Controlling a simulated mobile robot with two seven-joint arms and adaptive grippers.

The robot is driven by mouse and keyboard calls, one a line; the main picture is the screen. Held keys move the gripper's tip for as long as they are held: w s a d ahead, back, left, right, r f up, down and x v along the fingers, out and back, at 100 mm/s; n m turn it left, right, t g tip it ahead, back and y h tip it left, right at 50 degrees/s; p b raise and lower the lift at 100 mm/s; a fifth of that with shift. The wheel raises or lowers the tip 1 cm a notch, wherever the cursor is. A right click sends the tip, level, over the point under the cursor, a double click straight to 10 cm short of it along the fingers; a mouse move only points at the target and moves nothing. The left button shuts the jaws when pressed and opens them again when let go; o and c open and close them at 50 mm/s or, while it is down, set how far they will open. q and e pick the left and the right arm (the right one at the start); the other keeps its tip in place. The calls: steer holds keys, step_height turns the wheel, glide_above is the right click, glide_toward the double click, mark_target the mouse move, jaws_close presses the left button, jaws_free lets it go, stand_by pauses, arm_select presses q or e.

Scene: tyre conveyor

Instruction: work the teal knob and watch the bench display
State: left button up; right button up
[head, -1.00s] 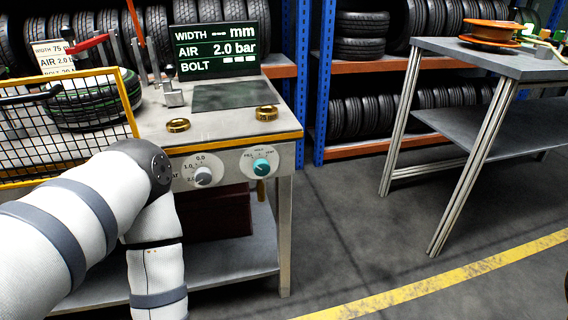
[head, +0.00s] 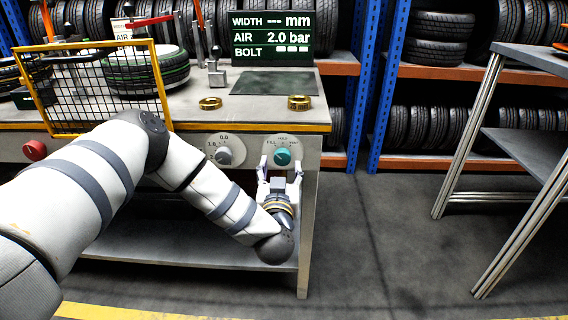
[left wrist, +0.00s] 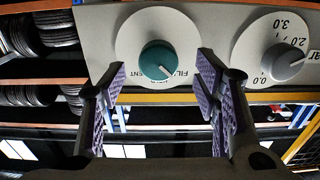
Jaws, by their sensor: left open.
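The teal knob (head: 282,157) sits on a white dial on the front panel of the bench (head: 180,120), right of a grey knob (head: 223,155). My left gripper (head: 280,172) is just below and in front of the teal knob. In the left wrist view, the teal knob (left wrist: 158,60) shows beyond and between the two open fingers, and neither finger appears to touch it. The bench display (head: 272,35) stands at the back and reads WIDTH with dashes mm, AIR 2.0 bar, and BOLT with three white blocks. My right gripper is not in view.
A yellow-framed mesh guard (head: 160,80) stands on the bench before a tyre (head: 146,72). A red button (head: 35,150) is on the panel's left. Two brass rings (head: 299,102) lie on the bench top. A metal table (head: 540,70) stands right, with clear floor between.

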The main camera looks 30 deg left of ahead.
mark_target(282, 160)
arm_select(q)
steer(key=x, duration=0.3)
steer(key=shift+w+a, duration=0.1)
steer(key=shift+w, duration=0.2)
steer(key=c, duration=1.1)
steer(key=shift+c, duration=0.2)
